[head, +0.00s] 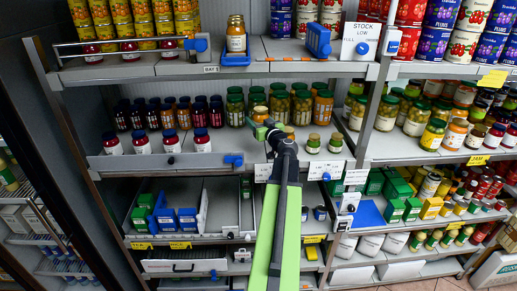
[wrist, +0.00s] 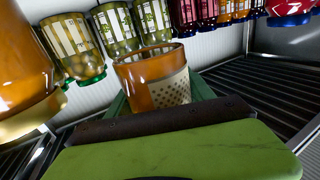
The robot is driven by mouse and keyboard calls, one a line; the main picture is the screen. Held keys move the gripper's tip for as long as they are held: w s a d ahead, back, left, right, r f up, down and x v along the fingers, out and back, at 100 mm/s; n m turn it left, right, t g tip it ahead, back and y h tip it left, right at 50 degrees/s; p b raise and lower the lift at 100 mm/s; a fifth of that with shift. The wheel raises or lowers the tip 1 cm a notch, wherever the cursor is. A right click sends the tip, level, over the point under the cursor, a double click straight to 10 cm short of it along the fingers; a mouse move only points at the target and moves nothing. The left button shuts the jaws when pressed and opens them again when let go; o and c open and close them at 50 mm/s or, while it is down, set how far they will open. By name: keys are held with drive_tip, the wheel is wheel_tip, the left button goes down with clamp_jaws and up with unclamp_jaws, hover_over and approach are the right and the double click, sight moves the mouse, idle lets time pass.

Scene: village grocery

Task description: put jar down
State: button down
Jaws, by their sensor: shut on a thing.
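The jar (wrist: 155,82) has orange contents and a pale patterned label; it sits between my gripper's fingers in the wrist view. My gripper (wrist: 160,108) is shut on it; the near finger hides part of it. In the head view my gripper (head: 268,131) is at the middle shelf, in front of the jar rows. There I cannot surely tell the held jar from the jars behind it. The wrist view is upside down, so shelf jars show lids downward. Whether the held jar touches the shelf (head: 225,164) cannot be told.
Green-lidded jars (head: 280,106) stand close behind my gripper, and two small jars (head: 313,143) to its right. A large orange jar (wrist: 25,70) is close by in the wrist view. Red jars with blue lids (head: 171,141) stand farther left. Some shelf front left of my gripper is bare.

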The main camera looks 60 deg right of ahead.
drive_tip(key=f+b, duration=0.1)
drive_tip(key=f, duration=0.1)
drive_tip(key=f+b, duration=0.3)
drive_tip(key=f, duration=0.1)
drive_tip(key=shift+w+b, duration=0.25)
drive_tip(key=shift+b, duration=0.05)
drive_tip(key=shift+s+r, duration=0.1)
drive_tip(key=shift+r, duration=0.05)
wheel_tip(320, 180, down, 4)
drive_tip(key=b, duration=0.3)
drive_tip(key=shift+b, duration=0.35)
drive_tip(key=shift+r, duration=0.25)
drive_tip(key=shift+f, duration=0.1)
drive_tip(key=shift+c, duration=1.9)
unclamp_jaws()
